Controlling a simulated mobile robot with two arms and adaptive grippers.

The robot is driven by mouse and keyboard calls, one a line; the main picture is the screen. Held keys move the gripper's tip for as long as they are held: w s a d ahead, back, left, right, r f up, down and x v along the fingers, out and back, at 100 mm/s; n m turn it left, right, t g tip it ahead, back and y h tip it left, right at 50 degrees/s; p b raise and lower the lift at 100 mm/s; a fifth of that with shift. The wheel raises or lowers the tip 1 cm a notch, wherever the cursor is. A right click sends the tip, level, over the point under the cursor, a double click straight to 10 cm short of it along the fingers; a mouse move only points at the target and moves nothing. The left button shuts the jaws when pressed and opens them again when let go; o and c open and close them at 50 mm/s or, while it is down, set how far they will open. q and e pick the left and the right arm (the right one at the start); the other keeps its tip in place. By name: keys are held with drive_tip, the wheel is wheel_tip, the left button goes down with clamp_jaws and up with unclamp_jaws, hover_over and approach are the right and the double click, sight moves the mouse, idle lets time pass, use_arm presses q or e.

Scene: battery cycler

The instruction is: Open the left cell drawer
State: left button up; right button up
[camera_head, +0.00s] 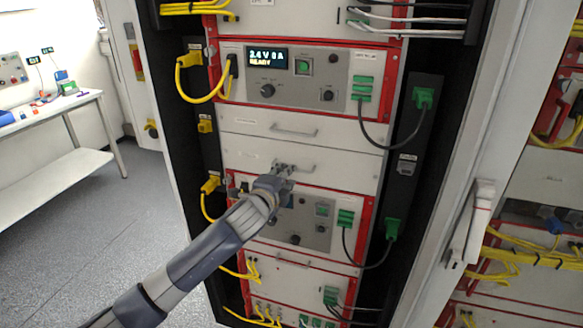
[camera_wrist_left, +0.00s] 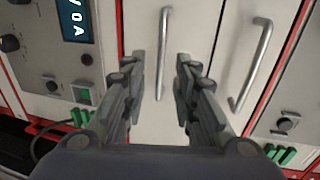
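Two pale flat drawers with bar handles sit one above the other in the rack. The upper drawer (camera_head: 262,122) and the lower drawer (camera_head: 345,178) both look closed. My left gripper (camera_head: 285,166) is at the lower drawer's handle (camera_head: 305,169) and partly covers it. In the left wrist view, turned sideways, my left gripper (camera_wrist_left: 160,62) is open, with the lower drawer's handle (camera_wrist_left: 164,50) between its fingers, not clamped. The upper drawer's handle (camera_wrist_left: 252,65) is to the right there. Whether the fingertips reach the handle's depth is unclear. My right gripper is not in view.
A module with a lit display (camera_head: 267,59) is above the drawers; another panel (camera_head: 322,237) is below, partly behind my arm. Yellow cables (camera_head: 203,95) hang left, dark cables with green plugs (camera_head: 422,98) right. An open cabinet door (camera_head: 475,220) stands right; a table (camera_head: 55,170) is far left.

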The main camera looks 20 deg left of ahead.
use_arm(q)
drive_tip(key=w, duration=0.3)
drive_tip(key=w+f+p, duration=0.1)
drive_tip(key=w, duration=0.1)
drive_tip(key=shift+w+d, duration=0.1)
drive_tip(key=shift+w, duration=0.2)
clamp_jaws()
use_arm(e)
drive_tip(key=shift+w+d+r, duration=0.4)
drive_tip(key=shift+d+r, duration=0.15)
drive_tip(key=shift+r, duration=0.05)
use_arm(q)
drive_tip(key=shift+f, duration=0.1)
